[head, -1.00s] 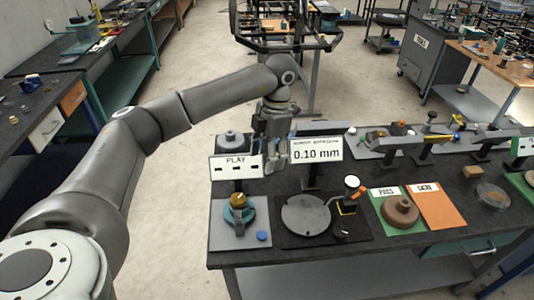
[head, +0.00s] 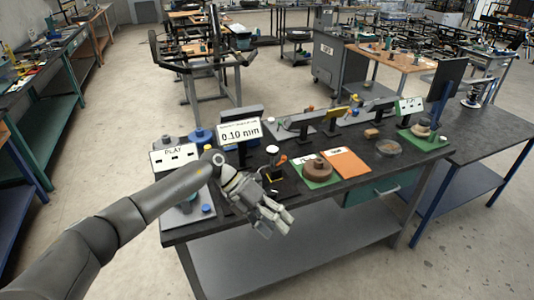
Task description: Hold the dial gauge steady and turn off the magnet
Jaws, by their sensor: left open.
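The small dial gauge (head: 272,149) has a pale round face and stands on the dark bench, just behind my left gripper. Orange parts show below it beside a dark base (head: 277,173), which I take to be its magnet; any switch on it is too small to make out. My left gripper (head: 277,222) is open and empty at the bench's front edge, with its fingers pointing down and to the right, apart from the gauge. My right gripper is out of view.
A sign reading 0.10 mm (head: 240,132) stands behind the gauge, and a PLAY sign (head: 174,158) stands left. A brown round part (head: 318,167) on a green mat and an orange card (head: 346,162) lie right. The floor in front is clear.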

